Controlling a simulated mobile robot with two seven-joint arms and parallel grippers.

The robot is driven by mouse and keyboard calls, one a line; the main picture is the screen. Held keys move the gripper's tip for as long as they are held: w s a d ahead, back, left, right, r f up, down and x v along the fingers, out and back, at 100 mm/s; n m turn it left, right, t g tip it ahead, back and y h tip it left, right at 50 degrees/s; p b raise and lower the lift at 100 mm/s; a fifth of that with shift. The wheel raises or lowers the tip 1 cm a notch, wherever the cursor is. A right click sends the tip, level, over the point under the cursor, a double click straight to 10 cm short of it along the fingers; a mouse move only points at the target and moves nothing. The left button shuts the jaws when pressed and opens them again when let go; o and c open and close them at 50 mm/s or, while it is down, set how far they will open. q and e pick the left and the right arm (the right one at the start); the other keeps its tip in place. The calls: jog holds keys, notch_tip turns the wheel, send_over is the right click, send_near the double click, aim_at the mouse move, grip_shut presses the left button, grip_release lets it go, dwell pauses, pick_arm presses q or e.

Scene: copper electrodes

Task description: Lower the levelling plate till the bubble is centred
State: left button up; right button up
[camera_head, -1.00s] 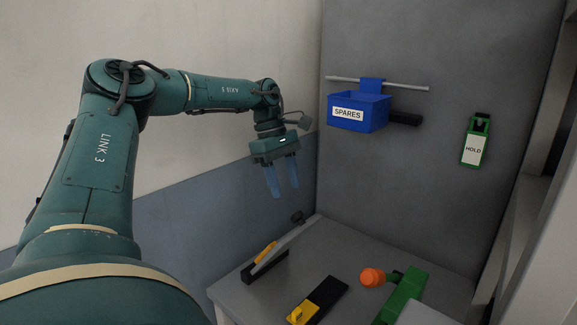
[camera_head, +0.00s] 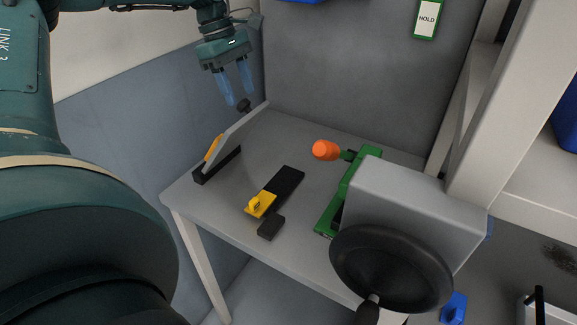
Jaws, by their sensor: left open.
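The levelling plate (camera_head: 236,132) is a thin grey plate that stands tilted on the table. Its low end is at a black base (camera_head: 218,165), and its raised end points up and to the right. An orange-yellow piece (camera_head: 213,148) sits along its left side; I cannot make out a bubble. A dark knob (camera_head: 243,106) shows near the raised end. My left gripper (camera_head: 239,97) is open and empty, with its blue fingers pointing down. Its fingertips appear just above the knob; I cannot tell whether they touch. My right gripper is out of view.
On the table (camera_head: 296,250) lie a black strip with a yellow piece (camera_head: 261,204), a black block (camera_head: 271,228) and a green fixture (camera_head: 336,207) with an orange knob (camera_head: 325,150). A grey box (camera_head: 415,205) with a black handwheel (camera_head: 391,268) blocks the right front. A wall stands behind.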

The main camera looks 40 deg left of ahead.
pick_arm(q)
jog(key=shift+b+x, duration=0.6)
jog(key=shift+x, duration=0.55)
jog(key=c, duration=0.8)
